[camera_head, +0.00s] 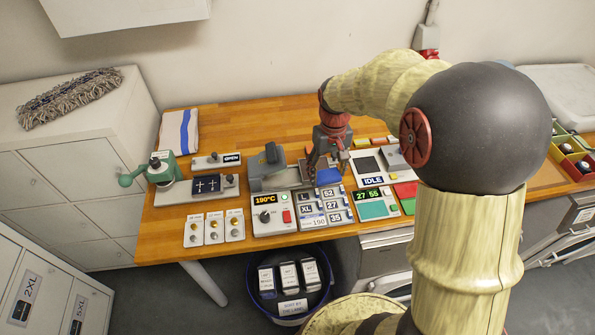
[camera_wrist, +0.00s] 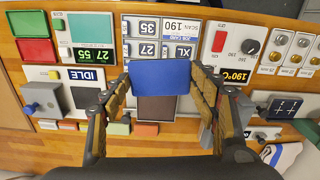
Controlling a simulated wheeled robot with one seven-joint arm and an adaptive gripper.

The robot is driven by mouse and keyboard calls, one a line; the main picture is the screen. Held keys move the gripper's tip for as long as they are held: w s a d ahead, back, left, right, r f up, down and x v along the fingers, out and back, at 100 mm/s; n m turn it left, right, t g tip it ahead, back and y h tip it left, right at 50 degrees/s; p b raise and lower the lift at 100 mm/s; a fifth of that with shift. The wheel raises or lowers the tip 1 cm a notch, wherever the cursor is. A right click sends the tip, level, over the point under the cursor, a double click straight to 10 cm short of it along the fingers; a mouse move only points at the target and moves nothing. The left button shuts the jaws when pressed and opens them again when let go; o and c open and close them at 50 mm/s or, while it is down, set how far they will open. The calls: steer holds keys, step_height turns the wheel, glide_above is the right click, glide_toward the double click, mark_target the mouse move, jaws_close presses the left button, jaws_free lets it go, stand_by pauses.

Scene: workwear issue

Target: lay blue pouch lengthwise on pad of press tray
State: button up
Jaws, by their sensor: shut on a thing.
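The blue pouch (camera_head: 328,176) is between the fingers of my gripper (camera_head: 325,168), over the worktop just behind the size-number panel. In the wrist view the pouch (camera_wrist: 160,77) lies crosswise between both fingers, and my gripper (camera_wrist: 162,88) is shut on its two ends. A dark brown rectangular pad (camera_wrist: 155,109) shows just below the pouch in that view, and the pouch hides part of it. I cannot tell whether the pouch touches anything beneath. The grey press (camera_head: 267,170) stands to the left of my gripper, behind its 190°C control box (camera_head: 270,222).
The size-number panel (camera_head: 313,222) lies in front of the pouch. The IDLE unit (camera_head: 370,168) and the 27 55 unit (camera_head: 374,203) stand close on the right. A green-handled device (camera_head: 160,170) is at the left.

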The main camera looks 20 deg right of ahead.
steer(key=shift+w+a+r+m, duration=0.3)
steer(key=shift+m, duration=0.3)
steer(key=w+d+f, duration=0.1)
steer(key=w+f, duration=0.2)
steer(key=w, duration=0.1)
steer(key=w+d+f+b, duration=0.1)
steer(key=w+f, duration=0.2)
steer(key=w, duration=0.1)
steer(key=w+d+f, duration=0.1)
steer(key=w+f, duration=0.2)
steer(key=w, duration=0.2)
steer(key=shift+d+f, duration=0.1)
steer(key=shift+f, duration=0.1)
steer(key=shift+w+f+b, duration=0.15)
steer(key=shift+f+b, duration=0.1)
steer(key=shift+f, duration=0.65)
steer(key=shift+w+f+b, duration=0.1)
steer(key=shift+f+b, duration=0.1)
steer(key=shift+f, duration=0.7)
steer(key=shift+f, duration=0.1)
steer(key=o, duration=1.2)
steer(key=shift+o, duration=0.2)
